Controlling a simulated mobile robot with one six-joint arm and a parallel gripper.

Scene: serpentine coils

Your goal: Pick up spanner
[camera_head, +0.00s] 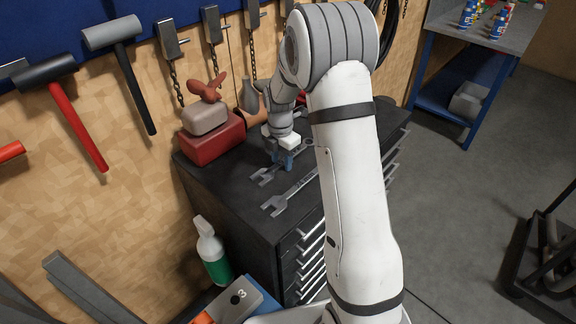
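Two grey spanners lie on the black top of a tool chest (230,190). The front spanner (290,194) lies at a slant, with its open jaw toward the lower left and its right end hidden behind my arm. The back spanner (264,175) lies just behind it, partly covered by my gripper. My gripper (283,165) points down at the back spanner, with its fingertips at or just above it. Whether they touch it, and whether they are open or shut, is too small to tell.
A red box (212,143) with a pale block (205,119) and a reddish figure (209,90) stands behind the spanners. A grey vase (250,97) is near the wall. A green-and-white spray bottle (212,252) stands left of the chest. Hammers (113,35) hang above.

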